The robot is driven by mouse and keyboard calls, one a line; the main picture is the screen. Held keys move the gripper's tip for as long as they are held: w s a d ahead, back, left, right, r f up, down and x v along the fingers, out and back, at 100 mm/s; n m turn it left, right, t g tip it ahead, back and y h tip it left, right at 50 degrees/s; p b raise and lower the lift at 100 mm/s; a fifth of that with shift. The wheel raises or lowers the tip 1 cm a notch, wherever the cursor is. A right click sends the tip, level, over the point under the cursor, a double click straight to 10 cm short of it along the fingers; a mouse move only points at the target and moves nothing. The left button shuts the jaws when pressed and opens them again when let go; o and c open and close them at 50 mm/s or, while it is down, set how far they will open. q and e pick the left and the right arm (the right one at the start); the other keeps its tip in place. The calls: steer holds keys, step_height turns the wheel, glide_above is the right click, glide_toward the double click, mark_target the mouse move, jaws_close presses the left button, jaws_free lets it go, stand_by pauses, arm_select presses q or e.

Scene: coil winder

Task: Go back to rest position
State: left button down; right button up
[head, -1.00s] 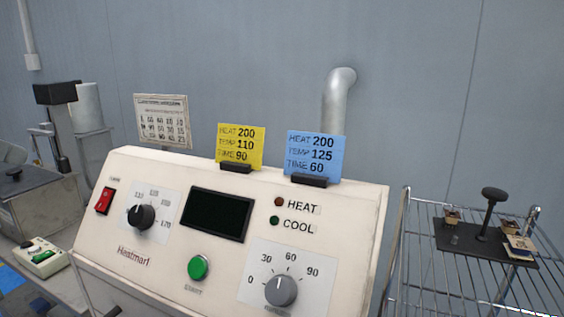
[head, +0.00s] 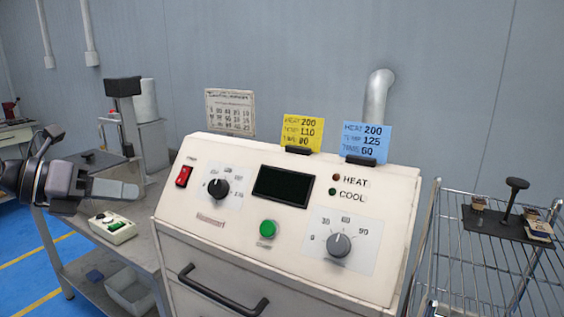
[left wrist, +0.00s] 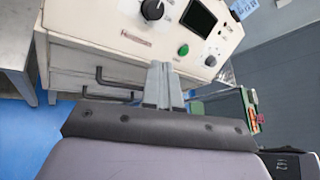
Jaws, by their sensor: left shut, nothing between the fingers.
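My left gripper (head: 115,188) comes in from the left in the head view, shut and empty, left of the cream control machine (head: 188,232) and apart from it. In the left wrist view my left gripper's fingers (left wrist: 163,80) are together, pointing toward the machine front (left wrist: 85,60). The machine has a red switch (head: 184,176), a black knob (head: 218,188), a dark display (head: 284,186), a green button (head: 267,229) and a grey knob (head: 339,245). My right gripper is not in view.
A metal table (head: 95,265) with a small green-and-white box (head: 113,227) stands left of the machine. A wire rack (head: 470,265) with a dark tray (head: 490,224) stands right. Yellow (head: 302,132) and blue (head: 366,142) cards stand on top. Blue floor (head: 25,265) shows at left.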

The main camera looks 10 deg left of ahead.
arm_select(q)
steer(key=s+d+f+n+t+y+p, duration=0.1)
steer(key=d+f+n+t, duration=0.25)
steer(key=f+n, duration=0.65)
steer(key=s+d+f+n+t+p, duration=0.1)
steer(key=d+f+n+t+p, duration=0.3)
steer(key=f+n, duration=0.6)
steer(key=s+d+f+n+g+y, duration=0.3)
steer(key=s+d+f+n, duration=0.1)
steer(key=s+f+n, duration=0.3)
steer(key=s+d+f+n+g+y, duration=0.3)
steer(key=s+d+f+n, duration=0.2)
steer(key=s+f+n, duration=0.3)
step_height(320, 180, down, 4)
steer(key=shift+s+d+r+g, duration=0.15)
steer(key=shift+s+g, duration=0.2)
steer(key=shift+s, duration=0.25)
